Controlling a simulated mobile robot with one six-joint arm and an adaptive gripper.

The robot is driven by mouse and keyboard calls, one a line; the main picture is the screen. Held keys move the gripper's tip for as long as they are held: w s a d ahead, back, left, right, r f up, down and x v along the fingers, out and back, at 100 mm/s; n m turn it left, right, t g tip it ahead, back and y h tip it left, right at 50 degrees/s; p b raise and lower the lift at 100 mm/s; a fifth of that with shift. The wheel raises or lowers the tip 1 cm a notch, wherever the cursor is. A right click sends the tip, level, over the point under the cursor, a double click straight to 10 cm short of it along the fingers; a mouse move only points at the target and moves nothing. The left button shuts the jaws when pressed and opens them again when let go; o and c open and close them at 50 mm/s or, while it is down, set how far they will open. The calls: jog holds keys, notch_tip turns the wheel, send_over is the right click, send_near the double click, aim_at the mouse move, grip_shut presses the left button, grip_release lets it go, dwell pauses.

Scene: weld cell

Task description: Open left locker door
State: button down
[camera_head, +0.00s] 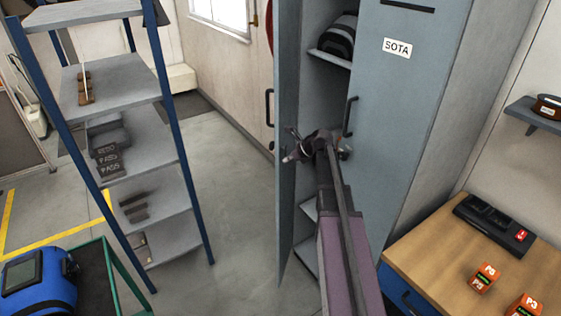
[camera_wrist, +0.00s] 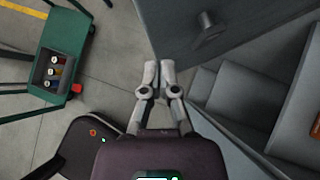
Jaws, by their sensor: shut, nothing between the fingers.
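The left locker door (camera_head: 287,200) stands swung open and shows nearly edge-on in the head view, with its black handle (camera_head: 269,107) on its left side. The right locker door (camera_head: 395,110), marked SOTA, looks closed, with a black handle (camera_head: 349,116). My gripper (camera_head: 290,153) is shut and empty, near the left door's inner side at the locker opening; I cannot tell if it touches. In the wrist view the closed fingertips (camera_wrist: 159,66) lie beside a grey panel (camera_wrist: 165,30) with a dark handle (camera_wrist: 209,29).
Locker shelves (camera_head: 330,58) hold a dark striped item (camera_head: 342,36). A blue-framed rack (camera_head: 130,135) stands left, with a blue helmet (camera_head: 38,283) at lower left. A wooden-topped bench (camera_head: 450,262) stands right. A green cart (camera_wrist: 67,42) shows in the wrist view. Floor left of the door is clear.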

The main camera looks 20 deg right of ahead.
jog(key=w+a+r+b+x, duration=0.1)
jog(key=b+x, duration=0.5)
jog(key=x, duration=0.6)
jog(key=shift+w+a+r, duration=0.2)
jog(key=shift+w+r, duration=0.2)
jog(key=shift+w, duration=0.05)
jog(key=shift+w+d, duration=0.1)
